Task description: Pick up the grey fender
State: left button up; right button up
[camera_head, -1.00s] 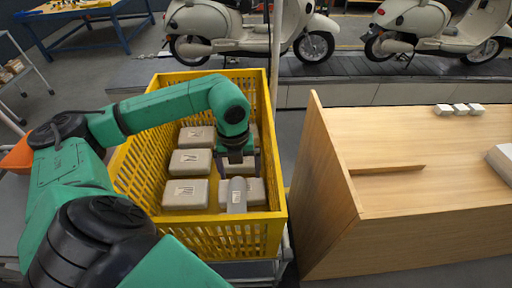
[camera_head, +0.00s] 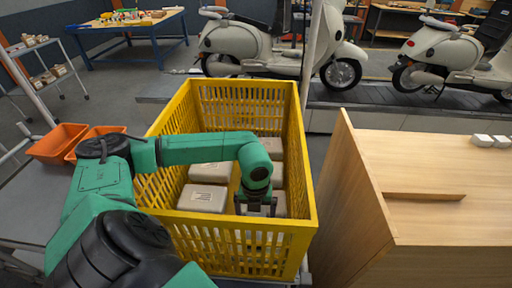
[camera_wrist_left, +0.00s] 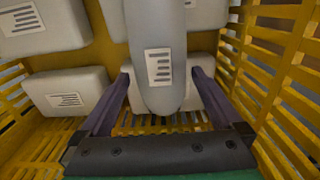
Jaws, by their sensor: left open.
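The grey fender (camera_wrist_left: 163,50) is a long, rounded grey piece with a white label, in the middle of the left wrist view. It lies over pale boxes inside the yellow crate (camera_head: 306,165). My left gripper (camera_head: 255,212) is down inside the crate near its front wall, jaws open. In the left wrist view the two fingers (camera_wrist_left: 160,76) stand on either side of the fender, with visible gaps. In the head view my gripper and wrist hide most or all of the fender. My right gripper is not in view.
Several pale labelled boxes (camera_head: 203,198) lie in the crate. Its slatted walls rise close around my left gripper. A wooden bench (camera_head: 430,225) with an upright panel stands to the right. Orange bins (camera_head: 58,142) are at the left; cream scooters (camera_head: 265,48) stand on the conveyor behind.

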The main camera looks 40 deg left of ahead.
pick_arm(q)
jog(key=shift+w, duration=0.15)
grip_shut()
